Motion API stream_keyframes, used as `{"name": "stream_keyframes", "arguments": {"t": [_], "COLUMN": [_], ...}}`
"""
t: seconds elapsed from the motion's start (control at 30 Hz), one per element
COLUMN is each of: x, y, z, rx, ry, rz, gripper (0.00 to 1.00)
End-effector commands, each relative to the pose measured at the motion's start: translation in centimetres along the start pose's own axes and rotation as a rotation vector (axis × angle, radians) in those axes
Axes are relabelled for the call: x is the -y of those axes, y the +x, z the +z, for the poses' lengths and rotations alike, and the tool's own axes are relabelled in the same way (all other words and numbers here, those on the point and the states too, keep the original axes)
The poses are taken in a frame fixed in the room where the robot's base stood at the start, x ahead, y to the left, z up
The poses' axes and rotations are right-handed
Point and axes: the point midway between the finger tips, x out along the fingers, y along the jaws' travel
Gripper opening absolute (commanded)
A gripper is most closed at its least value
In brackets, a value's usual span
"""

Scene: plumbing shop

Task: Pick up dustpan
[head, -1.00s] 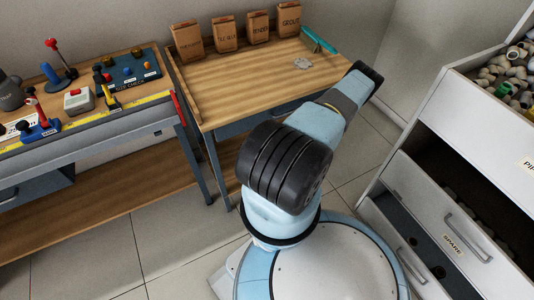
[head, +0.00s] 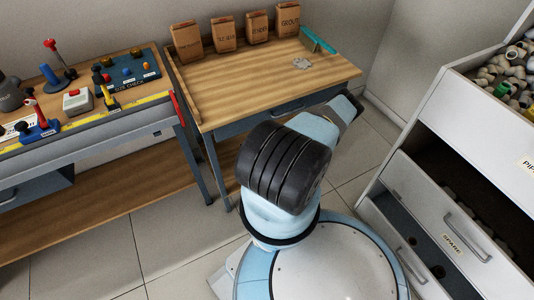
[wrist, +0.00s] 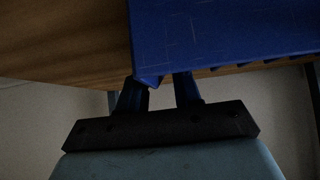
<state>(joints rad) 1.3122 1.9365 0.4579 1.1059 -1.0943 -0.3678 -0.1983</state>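A broad, flat, dark blue thing, probably the dustpan (wrist: 225,30), fills the upper right of the wrist view. Its left edge lies over a wooden surface, and a corner comes down close to my gripper's left finger. My gripper (wrist: 160,92) shows there with its two dark fingers apart and a pale gap between them. The fingertips are partly hidden at the blue edge, so I cannot tell whether they touch it or straddle it. In the head view my arm hides the gripper, and no dustpan is visible.
A wooden table (head: 235,88) holds several brown bags, a teal tool (head: 318,40) and a grey scrap (head: 301,63). A tool bench (head: 160,120) stands left, with a low wooden shelf (head: 90,222). A white drawer cabinet (head: 470,130) stands right with drawers open.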

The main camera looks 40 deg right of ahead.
Motion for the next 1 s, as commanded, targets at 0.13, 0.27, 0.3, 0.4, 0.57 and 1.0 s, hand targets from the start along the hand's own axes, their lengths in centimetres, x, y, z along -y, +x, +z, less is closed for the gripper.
{"name": "stream_keyframes", "arguments": {"t": [0.13, 0.27, 0.3, 0.4, 0.57, 1.0], "x": [-0.02, -0.05, -0.05, -0.03, -0.02, 0.02], "y": [0.61, 0.64, 0.64, 0.63, 0.62, 0.63], "z": [0.01, -0.01, -0.01, -0.01, -0.01, -0.02], "rx": [0.000, 0.000, 0.000, 0.000, 0.000, 0.000], "ry": [0.002, 0.001, 0.001, 0.001, 0.000, 0.000], "rz": [0.001, 0.001, 0.001, 0.001, 0.001, 0.000], "gripper": [0.33, 0.33, 0.33, 0.29, 0.14, 0.00]}}
